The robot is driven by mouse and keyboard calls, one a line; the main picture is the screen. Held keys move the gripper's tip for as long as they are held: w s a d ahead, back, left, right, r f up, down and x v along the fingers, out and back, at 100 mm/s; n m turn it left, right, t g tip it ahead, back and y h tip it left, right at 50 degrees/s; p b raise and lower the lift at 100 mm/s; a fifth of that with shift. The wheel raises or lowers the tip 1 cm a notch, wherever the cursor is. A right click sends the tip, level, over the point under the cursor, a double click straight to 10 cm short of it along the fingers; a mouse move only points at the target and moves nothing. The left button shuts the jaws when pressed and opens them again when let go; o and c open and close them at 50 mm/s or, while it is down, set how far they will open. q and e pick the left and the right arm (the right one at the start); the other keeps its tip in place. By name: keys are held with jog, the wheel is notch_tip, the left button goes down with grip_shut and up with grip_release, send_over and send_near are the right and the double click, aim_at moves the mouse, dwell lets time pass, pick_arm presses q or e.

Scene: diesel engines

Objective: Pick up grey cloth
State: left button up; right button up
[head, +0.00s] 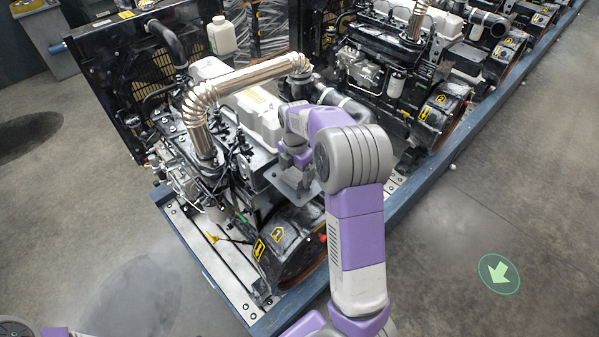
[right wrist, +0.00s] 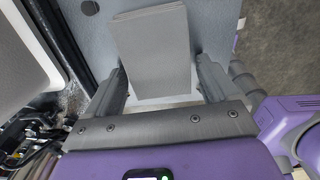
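The grey cloth (right wrist: 152,45) shows in the right wrist view as a folded rectangular stack on a pale grey surface (right wrist: 215,35). My right gripper (right wrist: 158,72) has its two fingers spread wide, one on each side of the near part of the cloth. The fingers are close to its side edges; I cannot tell whether they touch. In the head view my right gripper (head: 287,165) is low over a flat grey plate on the nearest engine, and I cannot make out the cloth there. My left gripper is out of view.
The nearest engine has a large corrugated metal pipe (head: 245,78) arching left of my right arm. A white bottle (head: 221,36) stands behind it. A blue-edged platform (head: 475,130) carries more engines to the back right. Grey floor lies open on both sides.

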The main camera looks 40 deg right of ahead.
aim_at(296, 172)
jog(key=c, duration=0.8)
notch_tip(296, 172, up, 10)
jog(key=shift+r, duration=0.1)
